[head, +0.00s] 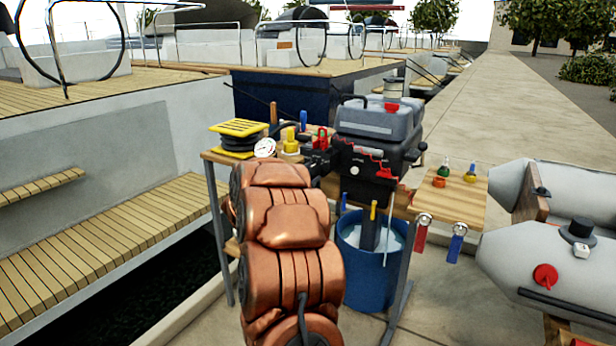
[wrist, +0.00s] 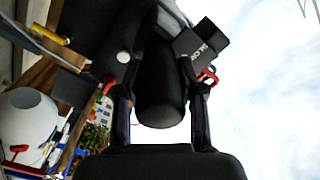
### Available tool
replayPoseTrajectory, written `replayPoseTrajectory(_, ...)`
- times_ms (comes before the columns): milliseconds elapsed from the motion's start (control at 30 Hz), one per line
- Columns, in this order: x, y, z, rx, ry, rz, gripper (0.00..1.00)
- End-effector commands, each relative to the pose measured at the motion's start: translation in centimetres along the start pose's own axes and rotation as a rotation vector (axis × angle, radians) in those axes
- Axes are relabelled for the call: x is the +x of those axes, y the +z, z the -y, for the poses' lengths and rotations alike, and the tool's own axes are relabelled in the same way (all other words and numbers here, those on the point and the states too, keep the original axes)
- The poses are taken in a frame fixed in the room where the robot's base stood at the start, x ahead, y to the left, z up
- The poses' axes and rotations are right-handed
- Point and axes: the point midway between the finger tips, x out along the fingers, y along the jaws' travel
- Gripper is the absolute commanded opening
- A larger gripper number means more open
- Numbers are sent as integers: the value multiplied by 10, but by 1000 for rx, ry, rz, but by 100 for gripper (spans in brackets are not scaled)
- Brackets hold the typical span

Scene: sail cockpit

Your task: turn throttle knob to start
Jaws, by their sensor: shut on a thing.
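The throttle knob (wrist: 160,105) is a dark, rounded grip in the middle of the wrist view. My gripper (wrist: 157,75) has one finger on each side of it and is shut on it. The outboard motor (head: 375,150) has a grey top and a black lower cowl, and stands on a stand right of my copper-coloured arm in the head view. My arm reaches up to the motor's left side. It hides most of the grip and the fingertips there. I cannot read any start mark on the knob.
A yellow-topped black stack (head: 239,128) and a white gauge (head: 265,147) sit left of the motor. A side shelf (head: 455,205) holds small coloured parts, with red and blue tags hanging below. A blue water barrel (head: 365,275) stands underneath. A grey inflatable boat (head: 540,260) is at right.

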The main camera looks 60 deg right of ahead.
Motion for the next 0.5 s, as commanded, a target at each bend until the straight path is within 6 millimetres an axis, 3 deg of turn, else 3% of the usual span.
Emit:
replayPoseTrajectory(67,2,-3,0,2,0,-6,4)
replayPoseTrajectory(100,2,-3,0,2,0,-6,42)
replayPoseTrajectory(300,0,-1,1,1,-1,-2,63)
replayPoseTrajectory(500,0,0,1,0,-2,-1,64)
